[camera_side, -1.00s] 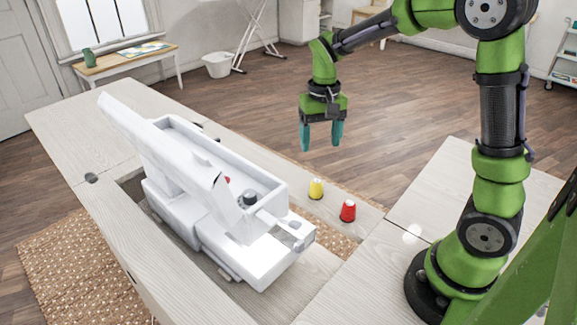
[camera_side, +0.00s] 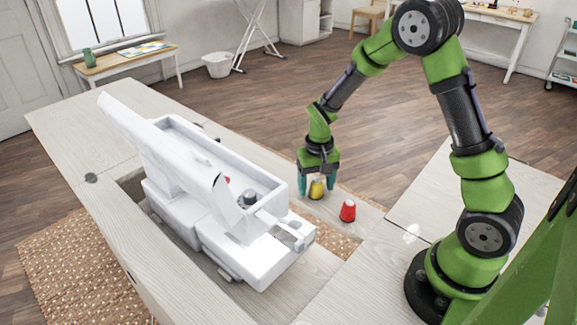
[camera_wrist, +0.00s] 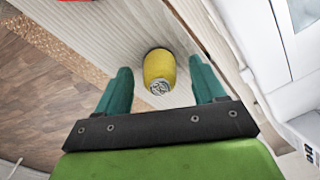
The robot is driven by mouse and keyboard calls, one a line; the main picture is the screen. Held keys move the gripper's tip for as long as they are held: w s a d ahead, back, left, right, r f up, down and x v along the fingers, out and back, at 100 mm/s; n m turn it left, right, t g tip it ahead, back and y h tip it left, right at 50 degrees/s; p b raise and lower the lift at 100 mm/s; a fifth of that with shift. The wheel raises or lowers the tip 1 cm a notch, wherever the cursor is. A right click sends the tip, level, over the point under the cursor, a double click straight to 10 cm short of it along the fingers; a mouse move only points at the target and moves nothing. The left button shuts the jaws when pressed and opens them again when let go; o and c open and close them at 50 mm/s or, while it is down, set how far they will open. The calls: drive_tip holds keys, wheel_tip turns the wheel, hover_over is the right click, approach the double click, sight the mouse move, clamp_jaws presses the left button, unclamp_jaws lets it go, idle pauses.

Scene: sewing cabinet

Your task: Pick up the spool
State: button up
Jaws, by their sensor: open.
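A yellow spool (camera_side: 316,190) stands on the pale wood cabinet top, and a red spool (camera_side: 348,211) stands to its right, nearer the side camera. My gripper (camera_side: 317,184) is open and low, with its teal fingers on either side of the yellow spool. In the wrist view the yellow spool (camera_wrist: 159,70) sits between and slightly beyond the open fingers (camera_wrist: 160,88), with gaps on both sides. Only an edge of the red spool (camera_wrist: 75,1) shows at the top of the wrist view.
A white sewing machine (camera_side: 205,205) stands in the cabinet opening, left of the spools; in the wrist view its white body (camera_wrist: 265,45) is at the right. The cabinet top's edge (camera_wrist: 52,38) lies on the other side, with floor beyond.

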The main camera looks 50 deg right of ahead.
drive_tip(key=c, duration=1.1)
drive_tip(key=r, duration=0.6)
drive_tip(key=w+r, duration=0.1)
drive_tip(key=r, duration=0.3)
drive_tip(key=shift+a, duration=0.35)
drive_tip(key=shift+w+a+r, duration=1.15)
drive_tip(key=shift+w+a, duration=0.35)
drive_tip(key=shift+a, duration=1.85)
drive_tip(key=shift+w+a+r, duration=1.15)
drive_tip(key=shift+w+a, duration=0.3)
drive_tip(key=shift+a, duration=1.95)
drive_tip(key=shift+w+a+r, duration=1.15)
drive_tip(key=shift+w+a, duration=0.35)
drive_tip(key=shift+a, duration=1.85)
